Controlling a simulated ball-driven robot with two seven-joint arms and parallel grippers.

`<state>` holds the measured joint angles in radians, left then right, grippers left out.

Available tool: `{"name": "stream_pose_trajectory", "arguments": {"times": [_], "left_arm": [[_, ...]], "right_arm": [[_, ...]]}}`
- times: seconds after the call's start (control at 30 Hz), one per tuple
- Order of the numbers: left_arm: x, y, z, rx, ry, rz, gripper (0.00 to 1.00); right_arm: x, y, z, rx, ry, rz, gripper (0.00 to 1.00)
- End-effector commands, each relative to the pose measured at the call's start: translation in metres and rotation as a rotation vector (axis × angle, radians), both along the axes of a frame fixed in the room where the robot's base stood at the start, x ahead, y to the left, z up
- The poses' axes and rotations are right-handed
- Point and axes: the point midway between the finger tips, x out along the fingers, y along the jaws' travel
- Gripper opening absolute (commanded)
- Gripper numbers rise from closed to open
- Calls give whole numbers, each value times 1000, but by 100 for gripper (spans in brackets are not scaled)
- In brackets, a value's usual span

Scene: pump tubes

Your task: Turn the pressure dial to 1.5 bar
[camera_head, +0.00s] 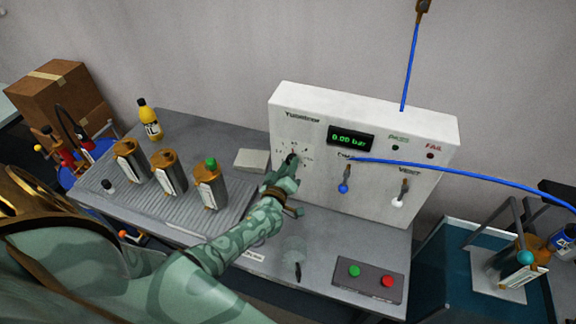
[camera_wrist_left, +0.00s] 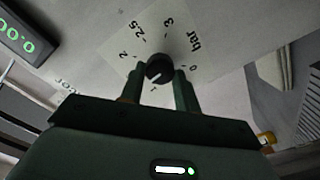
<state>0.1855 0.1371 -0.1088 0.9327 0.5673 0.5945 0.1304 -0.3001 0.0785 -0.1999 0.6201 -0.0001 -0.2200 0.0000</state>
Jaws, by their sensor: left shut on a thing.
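The pressure dial is a round black knob (camera_wrist_left: 160,68) with a white mark, on a white panel with a printed bar scale. The mark points down and slightly left in the left wrist view; the exact value it meets is hard to read. My left gripper (camera_head: 290,163) reaches the panel's left part in the head view, covering most of the dial. In the left wrist view, the fingers of my left gripper (camera_wrist_left: 160,88) stand on either side of the knob, shut on it. The green display (camera_head: 350,138) reads 0.00 bar. My right gripper is not in view.
The white test panel (camera_head: 370,110) carries a blue-handled valve (camera_head: 344,187), a white-handled valve (camera_head: 398,200) and a blue hose (camera_head: 470,170). Several metal canisters (camera_head: 168,172) stand on the bench at left. A box with green and red buttons (camera_head: 368,281) sits at the front right.

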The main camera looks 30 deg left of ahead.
Motion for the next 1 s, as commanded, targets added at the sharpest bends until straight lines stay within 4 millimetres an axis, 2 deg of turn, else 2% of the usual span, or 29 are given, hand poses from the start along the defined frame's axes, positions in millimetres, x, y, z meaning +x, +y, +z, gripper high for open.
{"name": "stream_pose_trajectory", "arguments": {"times": [0.3, 0.83, 0.87, 0.9, 0.93, 1.0], "left_arm": [[-1, -1, -2, 112, 31, -2, 9], [-1, -1, -2, 132, 37, -2, 9], [-1, -1, -2, 132, 37, -2, 37], [-1, -1, -2, 132, 37, -2, 48], [-1, -1, -2, 132, 36, -1, 54], [-1, -1, -2, 132, 35, -1, 54]], "right_arm": [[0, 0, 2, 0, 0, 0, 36], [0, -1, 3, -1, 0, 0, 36], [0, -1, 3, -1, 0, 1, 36], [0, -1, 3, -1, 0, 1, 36], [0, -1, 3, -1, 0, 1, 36], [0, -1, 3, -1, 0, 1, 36]]}}
